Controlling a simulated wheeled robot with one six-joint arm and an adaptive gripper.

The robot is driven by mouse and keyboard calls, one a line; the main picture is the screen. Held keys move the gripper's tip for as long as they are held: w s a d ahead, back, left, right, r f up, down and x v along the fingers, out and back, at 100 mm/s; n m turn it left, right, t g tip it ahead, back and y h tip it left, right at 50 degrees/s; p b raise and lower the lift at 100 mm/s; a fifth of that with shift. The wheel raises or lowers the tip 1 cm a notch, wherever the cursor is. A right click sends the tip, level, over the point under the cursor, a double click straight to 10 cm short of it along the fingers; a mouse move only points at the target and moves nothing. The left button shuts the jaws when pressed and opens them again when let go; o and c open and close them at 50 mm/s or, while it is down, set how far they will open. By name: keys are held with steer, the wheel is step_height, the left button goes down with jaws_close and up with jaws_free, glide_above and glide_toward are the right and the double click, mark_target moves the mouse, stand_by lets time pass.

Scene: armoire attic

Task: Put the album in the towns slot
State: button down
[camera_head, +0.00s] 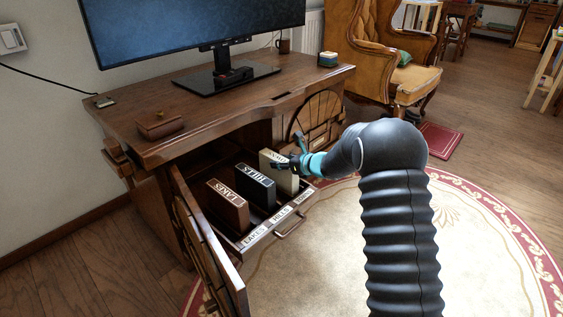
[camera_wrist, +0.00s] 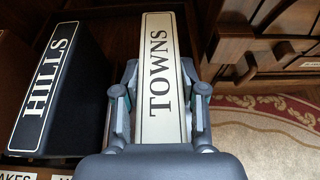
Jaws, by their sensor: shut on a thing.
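The cream TOWNS album (camera_head: 283,180) is upright at the right end of the pulled-out drawer (camera_head: 262,236). My gripper (camera_head: 291,163) is shut on its upper part. In the wrist view the gripper (camera_wrist: 160,105) has one finger on each side of the TOWNS spine (camera_wrist: 158,75). The album is over or in the right-hand slot, behind the towns label (camera_head: 304,194). Its lower end is partly hidden, so I cannot tell whether it rests on the drawer floor.
The black HILLS album (camera_head: 256,186) and brown LAKES album (camera_head: 228,207) stand to the left in the same drawer. An open cabinet door (camera_head: 212,255) stands at the front left. The desk top (camera_head: 190,110) overhangs the drawer's back.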

steer(key=shift+f, duration=0.15)
steer(key=c, duration=0.7)
jaws_free()
steer(key=shift+o, duration=0.2)
